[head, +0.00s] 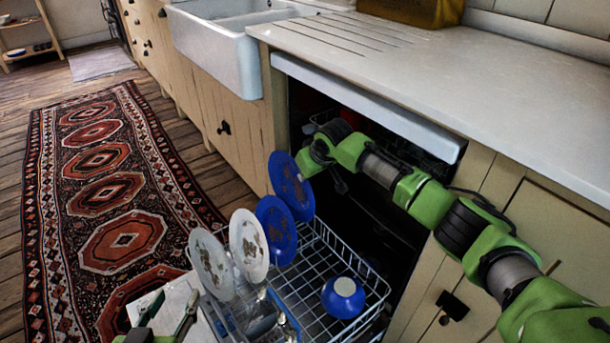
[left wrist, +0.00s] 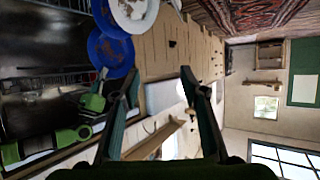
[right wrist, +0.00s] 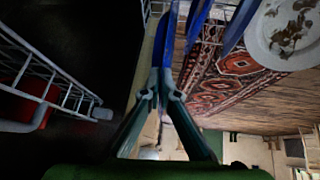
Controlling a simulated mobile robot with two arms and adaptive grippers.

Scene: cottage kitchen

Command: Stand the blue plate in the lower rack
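A blue plate (head: 290,182) with a brownish pattern is upright at my right gripper (head: 312,163), near the back of the lower rack (head: 365,275). In the right wrist view the fingers (right wrist: 162,92) are closed on the plate's edge (right wrist: 164,48). I cannot tell whether its lower edge touches the rack. A second blue plate (head: 277,230) stands upright in the rack in front of it. Two white patterned plates (head: 249,244) (head: 210,262) stand nearer. My left gripper (head: 169,311) is open and empty, left of the rack; its fingers show apart in its wrist view (left wrist: 162,88).
A blue bowl (head: 343,298) sits in the rack's right part. A cutlery basket (head: 262,315) is at the rack's near left. The worktop (head: 430,90) overhangs the dishwasher opening. A patterned rug (head: 110,205) lies on the clear floor to the left.

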